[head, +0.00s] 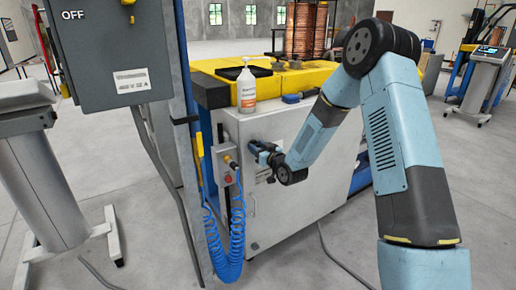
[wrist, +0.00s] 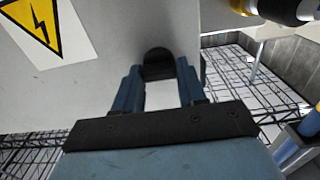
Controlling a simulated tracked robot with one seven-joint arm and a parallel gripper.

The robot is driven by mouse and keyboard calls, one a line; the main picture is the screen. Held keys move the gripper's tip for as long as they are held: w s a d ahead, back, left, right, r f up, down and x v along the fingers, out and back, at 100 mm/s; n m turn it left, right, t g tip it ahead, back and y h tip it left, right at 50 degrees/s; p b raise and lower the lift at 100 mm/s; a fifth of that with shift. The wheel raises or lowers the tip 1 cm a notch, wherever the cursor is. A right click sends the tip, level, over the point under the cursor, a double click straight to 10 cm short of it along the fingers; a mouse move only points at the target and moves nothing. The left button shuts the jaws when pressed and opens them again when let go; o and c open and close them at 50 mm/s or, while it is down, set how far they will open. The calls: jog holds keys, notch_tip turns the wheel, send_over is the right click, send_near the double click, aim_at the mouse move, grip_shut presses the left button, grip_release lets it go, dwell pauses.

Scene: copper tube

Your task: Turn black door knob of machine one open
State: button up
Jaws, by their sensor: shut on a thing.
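Machine one's pale cabinet (head: 295,205) stands in the middle of the head view, with a flat door face towards me. My arm reaches down to it from the right. My gripper (head: 258,148) is at the upper part of the door face. In the wrist view, the black door knob (wrist: 158,58) sits between the two blue fingertips of my gripper (wrist: 158,74), which are shut on it. The knob's rounded top shows beyond the fingers. In the head view the knob is hidden by my gripper, so its turn angle is hard to tell. The door looks closed.
A small control box (head: 228,165) with a coiled blue hose (head: 228,240) hangs left of my gripper. A grey OFF box (head: 105,45) is at the left. A yellow warning sign (wrist: 35,22) is near the knob.

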jog(key=shift+w+d+m, duration=0.1)
jog(key=shift+w+m, duration=0.05)
jog(key=shift+m, duration=0.15)
jog(key=m, duration=0.3)
jog(key=shift+w+d, duration=0.1)
jog(key=shift+d, duration=0.1)
jog(key=m, duration=0.5)
jog(key=shift+w+d+f+m, duration=0.1)
jog(key=shift+d+m, duration=0.05)
jog(key=shift+m, duration=0.25)
jog(key=shift+f+m, duration=0.15)
jog(key=shift+m, duration=1.95)
jog(key=shift+f+m, duration=0.1)
jog(key=shift+m, duration=2.3)
jog(key=o, duration=0.8)
jog(key=shift+f, duration=0.1)
jog(key=shift+o, duration=1.3)
